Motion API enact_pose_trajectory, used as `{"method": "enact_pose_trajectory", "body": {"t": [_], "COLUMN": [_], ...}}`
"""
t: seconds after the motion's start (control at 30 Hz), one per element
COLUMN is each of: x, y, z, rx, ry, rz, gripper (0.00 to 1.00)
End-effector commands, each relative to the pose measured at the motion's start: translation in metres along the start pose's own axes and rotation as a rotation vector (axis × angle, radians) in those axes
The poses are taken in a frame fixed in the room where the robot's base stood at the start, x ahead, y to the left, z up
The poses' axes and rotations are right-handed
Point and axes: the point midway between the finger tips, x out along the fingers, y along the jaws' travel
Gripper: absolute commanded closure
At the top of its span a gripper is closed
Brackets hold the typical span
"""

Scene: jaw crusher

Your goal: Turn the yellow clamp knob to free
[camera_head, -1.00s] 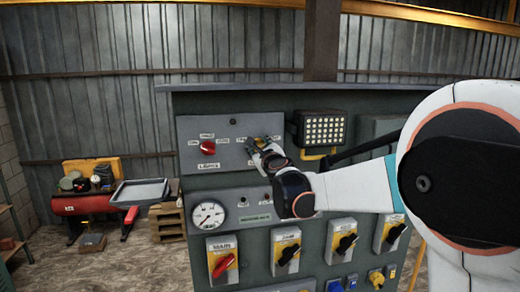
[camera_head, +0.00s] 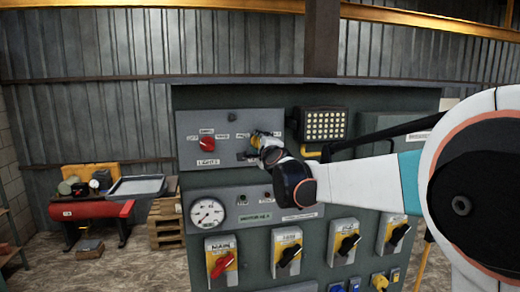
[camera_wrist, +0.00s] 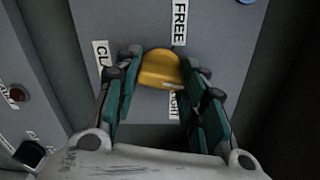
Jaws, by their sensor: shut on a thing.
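The yellow clamp knob (camera_wrist: 161,69) sits on the upper grey panel (camera_wrist: 228,50). In the wrist view it lies between my gripper's (camera_wrist: 160,78) two green-padded fingers, which are shut on it from both sides. A white FREE label (camera_wrist: 180,20) stands above the knob, a partly hidden label beginning CL (camera_wrist: 101,62) is to its left, and another partly covered label (camera_wrist: 174,105) is below it. A pale mark on the knob is near its lower right edge. In the head view my gripper (camera_head: 258,142) is at the panel's right part and covers most of the knob.
A red knob (camera_head: 207,144) marked LIGHTS is left on the same panel. Below are a gauge (camera_head: 207,212) and several yellow-plated switches, one with a red handle (camera_head: 221,265). A lamp (camera_head: 323,125) is close on the right.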

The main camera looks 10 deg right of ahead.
Motion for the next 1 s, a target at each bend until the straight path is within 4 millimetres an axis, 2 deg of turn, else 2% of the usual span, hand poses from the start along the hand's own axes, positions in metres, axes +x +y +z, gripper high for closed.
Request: {"method": "enact_pose_trajectory", "body": {"t": [1.0], "x": [-0.0003], "y": [0.0031], "z": [-0.0008], "rx": [-0.958], "ry": [-0.001], "rz": [0.002], "gripper": [0.86]}}
